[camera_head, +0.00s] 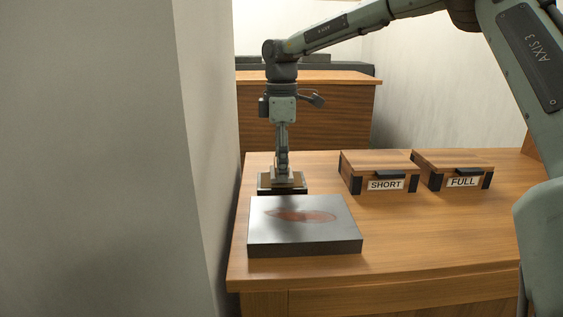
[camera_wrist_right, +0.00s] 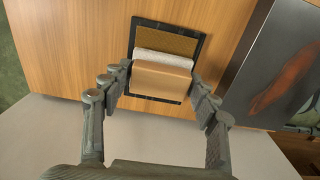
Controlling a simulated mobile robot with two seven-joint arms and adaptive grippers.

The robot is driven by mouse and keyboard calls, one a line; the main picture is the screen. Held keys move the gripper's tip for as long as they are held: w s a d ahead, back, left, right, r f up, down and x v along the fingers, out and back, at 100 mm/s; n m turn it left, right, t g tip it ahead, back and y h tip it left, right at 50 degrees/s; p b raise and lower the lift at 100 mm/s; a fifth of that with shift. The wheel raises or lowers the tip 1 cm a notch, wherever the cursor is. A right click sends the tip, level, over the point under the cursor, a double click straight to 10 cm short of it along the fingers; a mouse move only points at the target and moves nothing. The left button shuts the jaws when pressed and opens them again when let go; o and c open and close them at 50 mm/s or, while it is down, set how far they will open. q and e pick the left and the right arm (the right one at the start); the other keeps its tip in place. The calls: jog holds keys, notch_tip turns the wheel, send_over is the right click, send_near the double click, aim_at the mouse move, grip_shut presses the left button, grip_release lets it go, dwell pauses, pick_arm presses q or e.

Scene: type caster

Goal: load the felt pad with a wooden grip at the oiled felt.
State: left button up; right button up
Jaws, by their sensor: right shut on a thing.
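My right gripper (camera_head: 283,172) points straight down at the back left of the desk. In the right wrist view its fingers (camera_wrist_right: 161,80) close on both sides of the wooden grip (camera_wrist_right: 161,80). White felt (camera_wrist_right: 163,58) of the pad shows along one edge of the grip. The pad is over a dark-framed shallow tray (camera_wrist_right: 138,28) lined with brownish oiled felt (camera_wrist_right: 167,41); I cannot tell whether it touches the felt. The tray's dark edge also shows in the head view (camera_head: 282,191). My left gripper is not in view.
A dark metal slab (camera_head: 305,248) with a reddish patch (camera_head: 302,216) lies just in front of the tray. Wooden boxes labelled SHORT (camera_head: 378,162) and FULL (camera_head: 455,160) stand to the right. A wall (camera_head: 200,120) rises close on the left. The desk's front right is clear.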

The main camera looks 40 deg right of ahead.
dwell(0.3)
jog(key=shift+f+b, duration=0.45)
jog(key=shift+f, duration=0.05)
dwell(0.4)
jog(key=shift+f, duration=0.1)
dwell(1.5)
jog(key=shift+r+p, duration=0.55)
jog(key=shift+r, duration=3)
